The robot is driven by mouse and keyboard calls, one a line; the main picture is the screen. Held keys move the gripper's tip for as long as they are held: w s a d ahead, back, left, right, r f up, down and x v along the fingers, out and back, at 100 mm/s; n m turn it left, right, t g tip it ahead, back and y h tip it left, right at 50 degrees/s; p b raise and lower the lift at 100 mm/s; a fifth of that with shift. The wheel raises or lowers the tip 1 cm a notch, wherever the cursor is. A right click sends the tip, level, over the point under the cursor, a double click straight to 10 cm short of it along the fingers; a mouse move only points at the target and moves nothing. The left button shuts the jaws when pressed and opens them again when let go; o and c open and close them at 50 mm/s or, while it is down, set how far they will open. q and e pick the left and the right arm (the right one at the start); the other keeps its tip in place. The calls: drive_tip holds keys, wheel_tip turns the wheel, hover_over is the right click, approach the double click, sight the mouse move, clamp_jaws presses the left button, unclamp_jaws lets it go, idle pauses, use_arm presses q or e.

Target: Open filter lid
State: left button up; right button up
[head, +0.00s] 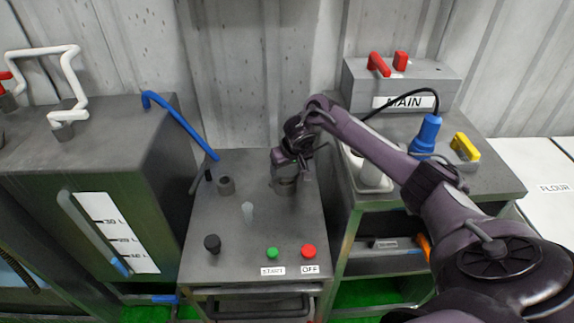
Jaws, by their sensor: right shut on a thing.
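My right gripper (290,160) reaches down over the back right of the grey middle cabinet top. It is shut on what looks like the lid of a small grey round fitting (285,186), the filter. The gripper covers most of the lid, so I cannot tell whether the lid is lifted or still seated. My left gripper is not in view.
The right cabinet holds a blue plug (427,133).

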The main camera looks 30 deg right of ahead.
sight(295, 171)
drive_tip(key=s+n+p, duration=0.1)
drive_tip(key=d+n+y+p, duration=0.1)
drive_tip(key=shift+s+r+n, duration=0.4)
drive_tip(key=shift+s+d+f+n+y+p, duration=0.15)
drive_tip(key=shift+s+d+n+y+p, duration=0.35)
drive_tip(key=shift+n, duration=0.4)
drive_tip(key=shift+w+a, duration=0.1)
drive_tip(key=shift+a, duration=0.05)
drive_tip(key=o, duration=1.2)
drive_tip(key=shift+o, duration=0.9)
drive_tip(key=shift+a+f, duration=0.1)
drive_tip(key=v, duration=0.7)
drive_tip(key=shift+r, duration=0.35)
